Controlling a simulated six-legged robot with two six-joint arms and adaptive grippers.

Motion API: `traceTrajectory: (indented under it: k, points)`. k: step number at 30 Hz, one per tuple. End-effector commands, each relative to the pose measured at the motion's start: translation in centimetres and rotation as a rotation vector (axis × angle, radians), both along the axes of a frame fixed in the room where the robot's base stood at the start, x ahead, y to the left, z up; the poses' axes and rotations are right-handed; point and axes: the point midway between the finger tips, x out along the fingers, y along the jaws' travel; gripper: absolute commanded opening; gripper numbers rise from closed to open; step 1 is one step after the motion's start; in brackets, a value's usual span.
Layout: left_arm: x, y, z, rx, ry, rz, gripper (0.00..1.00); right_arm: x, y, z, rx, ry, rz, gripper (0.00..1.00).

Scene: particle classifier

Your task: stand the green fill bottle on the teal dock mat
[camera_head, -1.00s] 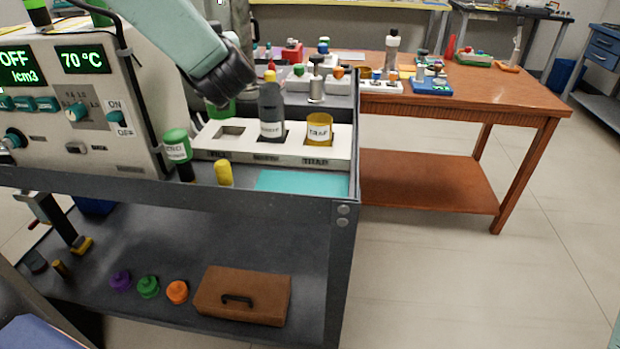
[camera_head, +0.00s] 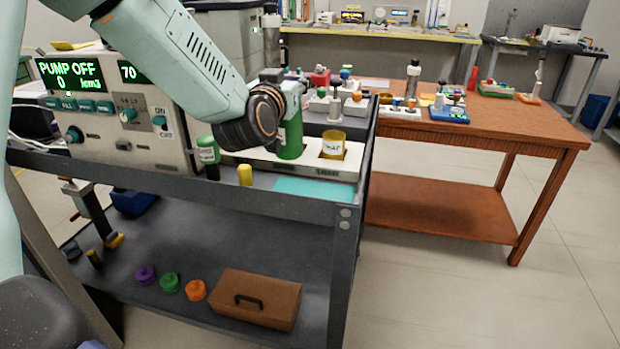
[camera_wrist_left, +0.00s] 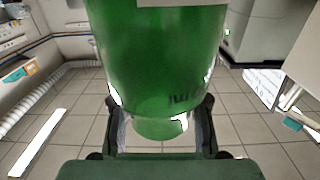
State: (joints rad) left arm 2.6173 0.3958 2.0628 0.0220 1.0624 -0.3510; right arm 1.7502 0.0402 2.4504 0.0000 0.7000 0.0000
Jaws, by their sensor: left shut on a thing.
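The green fill bottle (camera_head: 291,136) is upright in the head view, in front of the white rack. It also fills the top of the left wrist view (camera_wrist_left: 155,60), between the fingers. My left gripper (camera_head: 290,88) is shut on its upper part; the arm hides some of the grip. The teal dock mat (camera_head: 315,190) lies flat on the cart top, in front of the rack and bare where I see it. The bottle is above and behind the mat, apart from it. My right gripper is not in view.
The white rack (camera_head: 339,172) holds a yellow trap bottle (camera_head: 333,145). A green-capped bottle (camera_head: 207,152) and a small yellow-capped item (camera_head: 245,175) stand left of the mat. The pump machine (camera_head: 110,115) fills the cart's left. The cart's raised front edge (camera_head: 180,188) runs before the mat.

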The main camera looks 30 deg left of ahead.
Motion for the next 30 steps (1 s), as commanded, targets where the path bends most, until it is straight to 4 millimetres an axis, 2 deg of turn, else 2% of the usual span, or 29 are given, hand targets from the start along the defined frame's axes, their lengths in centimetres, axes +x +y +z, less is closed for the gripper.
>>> traceTrajectory:
  k: [1, 6, 14, 20, 30]
  points:
    - [0.1, 0.1, -1.4, -0.001, 0.004, 0.0, 0.0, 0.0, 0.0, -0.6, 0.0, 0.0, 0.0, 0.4]
    - [0.2, 0.3, -4.5, 0.0, 0.002, 0.001, 0.0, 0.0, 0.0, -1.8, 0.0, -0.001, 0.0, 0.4]
    - [0.1, 0.1, -6.3, -0.001, 0.0, 0.002, 0.0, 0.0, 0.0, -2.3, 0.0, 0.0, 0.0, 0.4]
    - [0.0, -0.1, -9.1, 0.001, 0.002, 0.001, 0.0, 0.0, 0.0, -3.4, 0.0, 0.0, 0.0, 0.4]
    - [-0.1, -0.2, -9.4, -0.001, -0.001, 0.002, 0.0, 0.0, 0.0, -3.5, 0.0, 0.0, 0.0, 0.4]
